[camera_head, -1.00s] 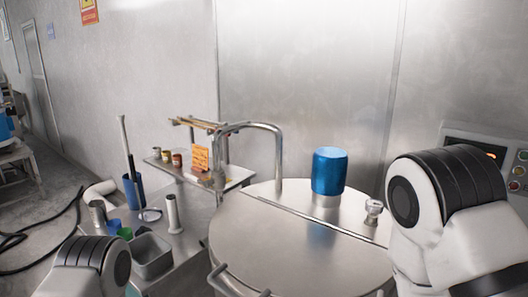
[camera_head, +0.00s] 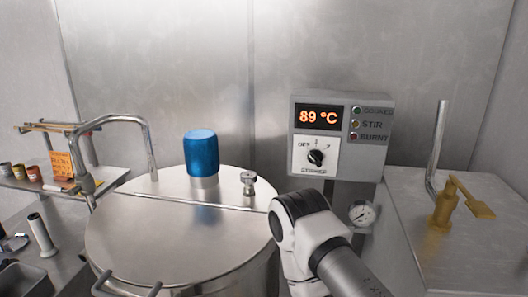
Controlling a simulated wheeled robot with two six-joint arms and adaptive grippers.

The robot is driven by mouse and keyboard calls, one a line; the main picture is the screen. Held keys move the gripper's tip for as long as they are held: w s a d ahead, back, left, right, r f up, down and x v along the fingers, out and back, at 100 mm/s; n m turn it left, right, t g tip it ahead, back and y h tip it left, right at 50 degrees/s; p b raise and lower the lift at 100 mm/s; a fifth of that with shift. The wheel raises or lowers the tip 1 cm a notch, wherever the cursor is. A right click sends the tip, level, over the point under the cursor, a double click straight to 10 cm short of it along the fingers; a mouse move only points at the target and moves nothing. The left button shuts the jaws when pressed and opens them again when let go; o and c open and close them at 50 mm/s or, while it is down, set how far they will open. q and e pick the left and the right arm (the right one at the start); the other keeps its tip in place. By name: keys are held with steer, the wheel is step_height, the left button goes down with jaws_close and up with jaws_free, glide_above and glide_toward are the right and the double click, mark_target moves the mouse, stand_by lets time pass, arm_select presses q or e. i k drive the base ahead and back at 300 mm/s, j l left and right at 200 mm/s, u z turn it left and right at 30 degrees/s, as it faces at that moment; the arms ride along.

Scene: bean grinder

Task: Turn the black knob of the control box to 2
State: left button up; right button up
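The control box (camera_head: 340,136) is a grey box on the back wall, right of the middle. Its display reads 89 °C. The black knob (camera_head: 316,157) sits on a white plate below the display, with OFF marked to its left and small marks to its upper right. The knob's pointer looks roughly upward; its exact setting is too small to tell. My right arm (camera_head: 310,232) is in front of and below the box, with its gripper out of sight. My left gripper is not in the picture.
A large steel vat (camera_head: 180,240) with a blue cylinder (camera_head: 201,153) on its lid stands left of the box. A pressure gauge (camera_head: 362,214) is below the box. A yellow valve (camera_head: 445,207) and upright pipe stand on the right counter (camera_head: 415,240).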

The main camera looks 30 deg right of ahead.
mark_target(315, 157)
steer(key=k+u, duration=0.2)
steer(key=j+z, duration=0.1)
steer(key=z, duration=0.35)
steer(key=j+z, duration=0.15)
steer(key=z, duration=0.3)
steer(key=j+z, duration=0.1)
steer(key=z, duration=0.35)
